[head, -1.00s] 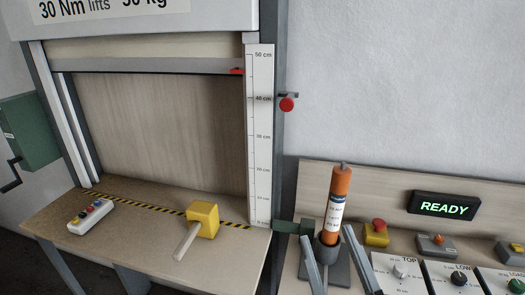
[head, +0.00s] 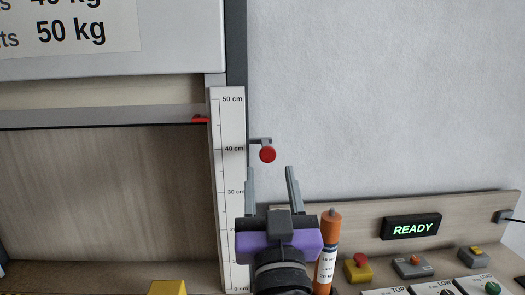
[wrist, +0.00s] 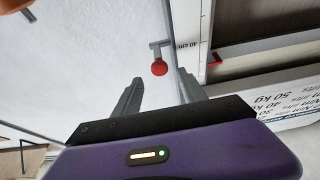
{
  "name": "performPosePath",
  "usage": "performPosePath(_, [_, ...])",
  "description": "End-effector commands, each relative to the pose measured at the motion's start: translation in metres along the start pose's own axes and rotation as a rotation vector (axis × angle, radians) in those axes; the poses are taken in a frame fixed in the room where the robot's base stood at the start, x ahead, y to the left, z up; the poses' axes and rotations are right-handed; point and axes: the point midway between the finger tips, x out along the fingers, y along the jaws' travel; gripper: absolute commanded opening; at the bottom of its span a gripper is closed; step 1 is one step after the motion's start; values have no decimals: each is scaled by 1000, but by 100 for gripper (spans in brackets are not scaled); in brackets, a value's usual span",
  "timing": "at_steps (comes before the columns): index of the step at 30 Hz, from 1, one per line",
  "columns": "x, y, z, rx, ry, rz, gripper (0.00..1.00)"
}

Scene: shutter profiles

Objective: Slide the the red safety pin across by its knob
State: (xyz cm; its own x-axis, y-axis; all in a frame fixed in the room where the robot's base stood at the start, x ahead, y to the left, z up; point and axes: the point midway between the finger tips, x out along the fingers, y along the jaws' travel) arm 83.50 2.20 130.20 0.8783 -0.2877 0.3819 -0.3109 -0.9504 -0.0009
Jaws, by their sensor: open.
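The red knob (head: 267,154) of the safety pin sticks out from the right side of the grey upright frame, near the 40 cm mark. Its short grey bracket (head: 260,141) shows just above it. My gripper (head: 271,178) is open and empty, its two fingers pointing up, a little below the knob in the head view. In the wrist view, the red knob (wrist: 159,68) appears beyond and between the open fingertips (wrist: 160,85), apart from both. Any part of the pin inside the frame is hidden.
A white centimetre scale (head: 228,190) runs along the upright, left of my gripper. A red pointer (head: 200,120) sits by the shutter bar (head: 100,116). An orange cylinder (head: 329,245) stands close to my gripper's right. The wall right of the knob is clear.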

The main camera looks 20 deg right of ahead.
Motion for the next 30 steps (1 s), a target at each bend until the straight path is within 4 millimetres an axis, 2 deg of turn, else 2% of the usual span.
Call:
performPosePath(6, [36, 0, -4, -2, 0, 1, 49])
performPosePath(12, [60, 0, -2, -1, 1, -1, 49])
performPosePath(17, [68, 0, -1, -1, 0, -1, 49])
performPosePath(24, [69, 0, 0, 0, 0, -2, 49])
performPosePath(25, [69, 0, 0, 0, 1, -2, 47])
performPosePath(30, [69, 0, 0, 0, 1, -2, 14])
